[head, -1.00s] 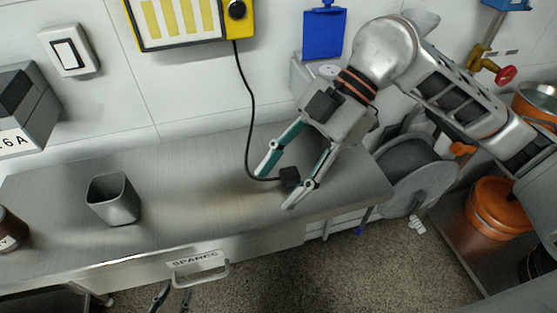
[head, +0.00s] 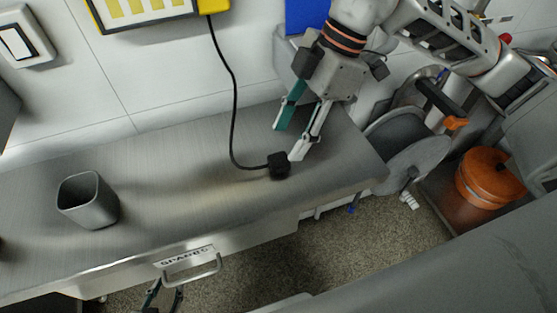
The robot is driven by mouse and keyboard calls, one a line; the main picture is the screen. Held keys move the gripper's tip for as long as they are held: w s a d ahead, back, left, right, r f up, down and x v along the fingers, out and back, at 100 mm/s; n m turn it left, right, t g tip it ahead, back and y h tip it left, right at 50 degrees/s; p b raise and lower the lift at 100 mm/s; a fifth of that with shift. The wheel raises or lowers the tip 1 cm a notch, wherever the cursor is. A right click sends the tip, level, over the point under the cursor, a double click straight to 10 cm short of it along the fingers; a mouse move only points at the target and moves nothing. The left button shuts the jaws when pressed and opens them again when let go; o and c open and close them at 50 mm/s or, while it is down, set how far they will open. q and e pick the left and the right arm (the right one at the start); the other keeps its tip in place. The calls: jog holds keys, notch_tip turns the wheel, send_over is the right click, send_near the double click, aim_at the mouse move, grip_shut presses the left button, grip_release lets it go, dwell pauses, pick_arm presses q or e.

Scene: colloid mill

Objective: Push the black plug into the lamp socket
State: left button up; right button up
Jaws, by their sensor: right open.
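The black plug (head: 279,166) lies on the steel bench at the end of a black cord (head: 234,95). The cord hangs from the yellow-framed lamp (head: 150,14) at the top edge. My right gripper (head: 286,142) is open and empty just above and behind the plug, with one fingertip very close to it; I cannot tell if they touch. A grey wall box (head: 287,55) under a blue flap (head: 306,14) is partly hidden by my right gripper; no socket opening shows. My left gripper (head: 164,293) is low at the bottom edge, in front of the bench, its fingers apart.
A grey cup (head: 88,201) stands on the left of the steel bench (head: 190,165). A drawer handle (head: 193,273) sticks out at the bench front. A grey reel (head: 405,145) and an orange container (head: 487,178) are at the right. The bench middle is clear.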

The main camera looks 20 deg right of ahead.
aim_at(280, 158)
jog(key=shift+d+b+x, duration=0.2)
jog(key=shift+b+x, duration=0.1)
jog(key=shift+x, duration=2.8)
jog(key=shift+w+f, duration=0.1)
jog(key=c, duration=1.1)
